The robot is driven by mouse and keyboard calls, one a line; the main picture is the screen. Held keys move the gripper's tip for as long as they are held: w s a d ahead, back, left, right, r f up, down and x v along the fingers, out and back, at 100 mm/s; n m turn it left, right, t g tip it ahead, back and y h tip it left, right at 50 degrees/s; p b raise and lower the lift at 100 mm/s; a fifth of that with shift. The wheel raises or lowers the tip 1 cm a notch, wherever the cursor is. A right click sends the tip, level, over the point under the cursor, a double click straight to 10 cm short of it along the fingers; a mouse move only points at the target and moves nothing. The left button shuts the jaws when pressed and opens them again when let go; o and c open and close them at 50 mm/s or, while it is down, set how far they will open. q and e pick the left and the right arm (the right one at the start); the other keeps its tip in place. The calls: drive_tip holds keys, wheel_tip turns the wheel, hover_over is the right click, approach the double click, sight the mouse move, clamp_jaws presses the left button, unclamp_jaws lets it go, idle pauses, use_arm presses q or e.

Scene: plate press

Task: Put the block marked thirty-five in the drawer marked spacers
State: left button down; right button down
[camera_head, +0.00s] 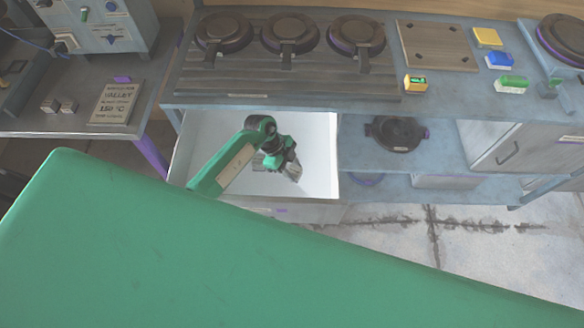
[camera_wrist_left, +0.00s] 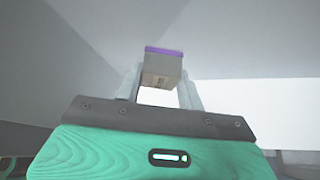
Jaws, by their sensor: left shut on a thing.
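An open drawer with a white inside (camera_head: 318,135) stands out below the bench, left of the middle in the head view. Its front has a small purple tag, too small to read. My left gripper (camera_head: 292,172) reaches down inside the drawer walls. In the left wrist view it is shut on a small grey block (camera_wrist_left: 162,72) with a purple band, held between the two fingers. A dark mark shows on the block's near face, but I cannot read it. In the head view the block is too small to make out. My right gripper is not in view.
Round dark plates (camera_head: 290,33) stand on the bench above the drawer. A yellow block (camera_head: 487,38), a blue block (camera_head: 500,61) and a green block (camera_head: 511,84) lie at the right. A sign (camera_head: 116,103) and small blocks (camera_head: 50,105) are on the left table. A dark pan (camera_head: 397,134) sits on the shelf.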

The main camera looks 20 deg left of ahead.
use_arm(q)
drive_tip(key=shift+f, duration=0.6)
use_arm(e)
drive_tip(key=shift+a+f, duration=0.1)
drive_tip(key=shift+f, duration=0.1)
use_arm(q)
drive_tip(key=c, duration=1.2)
unclamp_jaws()
drive_tip(key=o, duration=0.3)
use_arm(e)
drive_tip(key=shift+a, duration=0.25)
use_arm(q)
drive_tip(key=shift+r, duration=0.2)
drive_tip(key=b+v, duration=0.1)
drive_tip(key=v, duration=1.1)
drive_tip(key=shift+r, duration=0.45)
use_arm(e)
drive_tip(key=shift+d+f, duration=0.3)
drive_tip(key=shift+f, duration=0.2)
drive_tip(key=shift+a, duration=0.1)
